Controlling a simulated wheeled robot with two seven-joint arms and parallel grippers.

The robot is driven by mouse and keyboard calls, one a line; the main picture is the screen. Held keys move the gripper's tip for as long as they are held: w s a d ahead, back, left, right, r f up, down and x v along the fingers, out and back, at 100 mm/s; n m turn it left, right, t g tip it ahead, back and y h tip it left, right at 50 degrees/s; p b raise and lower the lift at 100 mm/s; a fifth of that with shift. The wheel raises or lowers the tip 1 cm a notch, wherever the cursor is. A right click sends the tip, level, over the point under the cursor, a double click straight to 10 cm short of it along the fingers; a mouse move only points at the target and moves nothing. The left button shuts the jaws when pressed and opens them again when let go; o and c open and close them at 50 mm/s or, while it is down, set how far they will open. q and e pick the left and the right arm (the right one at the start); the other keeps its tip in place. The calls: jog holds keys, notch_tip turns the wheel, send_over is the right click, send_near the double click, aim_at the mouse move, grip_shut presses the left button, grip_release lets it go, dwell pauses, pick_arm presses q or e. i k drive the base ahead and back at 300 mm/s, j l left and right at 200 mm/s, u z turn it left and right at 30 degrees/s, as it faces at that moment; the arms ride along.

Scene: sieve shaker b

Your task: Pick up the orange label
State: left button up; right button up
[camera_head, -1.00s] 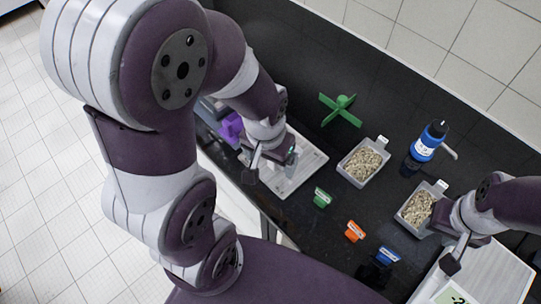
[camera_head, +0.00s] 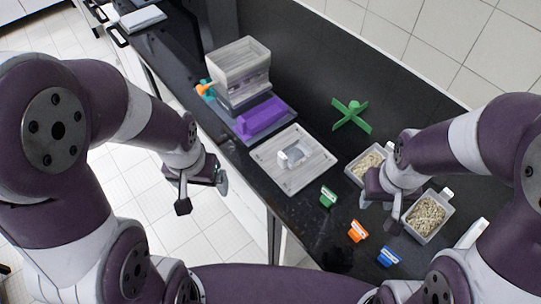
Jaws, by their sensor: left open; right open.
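The orange label (camera_head: 357,231) stands on the black bench top near its front edge, between a green label (camera_head: 328,196) and a blue label (camera_head: 389,257). My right gripper (camera_head: 381,209) is open, its fingers above and a little to the right of the orange label, apart from it in the picture. My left gripper (camera_head: 202,197) is open and empty, out over the floor in front of the bench, far left of the labels.
Two grey trays of pale grains, one (camera_head: 367,160) partly behind my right arm, one (camera_head: 428,217) right of it. A pale board (camera_head: 291,160) holds a small clear object. A purple-based sieve shaker (camera_head: 260,117) and a green cross-shaped stand (camera_head: 352,116) are further back.

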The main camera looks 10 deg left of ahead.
aim_at(357, 232)
jog(key=k+j+z, duration=0.1)
jog(key=z, duration=0.25)
jog(key=k+z, duration=0.3)
jog(key=k+j+z, duration=0.1)
jog(key=z, duration=0.25)
